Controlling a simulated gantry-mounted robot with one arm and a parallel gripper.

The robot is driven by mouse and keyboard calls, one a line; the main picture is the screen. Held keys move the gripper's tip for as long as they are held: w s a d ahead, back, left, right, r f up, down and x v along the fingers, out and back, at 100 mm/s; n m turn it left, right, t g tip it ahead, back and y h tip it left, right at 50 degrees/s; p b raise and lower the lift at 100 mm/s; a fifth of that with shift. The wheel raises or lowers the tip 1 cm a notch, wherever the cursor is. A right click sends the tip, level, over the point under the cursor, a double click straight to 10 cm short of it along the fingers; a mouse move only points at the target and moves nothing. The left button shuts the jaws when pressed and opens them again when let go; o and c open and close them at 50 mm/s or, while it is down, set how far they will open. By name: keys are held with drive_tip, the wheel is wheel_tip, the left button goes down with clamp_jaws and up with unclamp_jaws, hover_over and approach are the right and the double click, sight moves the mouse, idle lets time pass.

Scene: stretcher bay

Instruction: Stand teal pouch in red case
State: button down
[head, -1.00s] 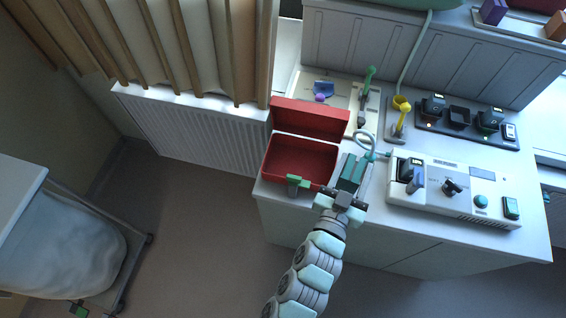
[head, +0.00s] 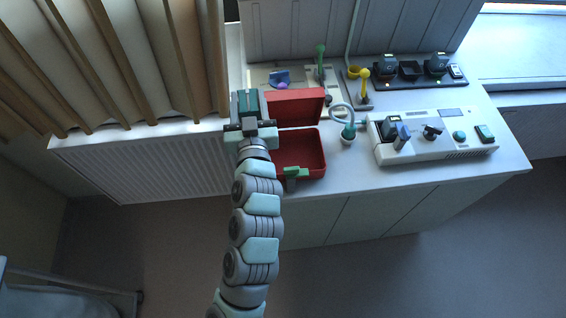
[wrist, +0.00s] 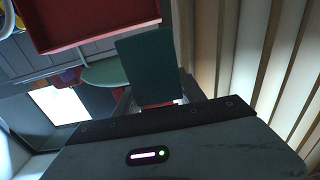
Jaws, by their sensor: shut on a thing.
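The teal pouch (head: 247,101) is held between the fingers of my gripper (head: 249,118), at the left of the red case in the head view. In the wrist view the pouch (wrist: 148,66) is a dark teal block rising from between the fingers. The red case (head: 314,158) lies open on the counter, its lid (head: 297,104) raised at the back. My gripper hides part of the case's left side. Part of a red case surface (wrist: 95,22) shows at the top of the wrist view. The visible case floor looks empty.
A green-topped grey piece (head: 292,173) is at the case's front edge. Wooden slats (head: 150,60) and a radiator (head: 150,165) are at the left.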

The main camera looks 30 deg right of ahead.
drive_tip(key=shift+w+d, duration=0.1)
drive_tip(key=shift+d, duration=0.45)
wheel_tip(320, 180, down, 20)
drive_tip(key=b, duration=0.1)
drive_tip(key=shift+r, duration=0.25)
drive_tip(key=shift+f+b, duration=0.4)
drive_tip(key=shift+f, duration=0.3)
drive_tip(key=c, duration=0.7)
unclamp_jaws()
drive_tip(key=shift+r, duration=0.1)
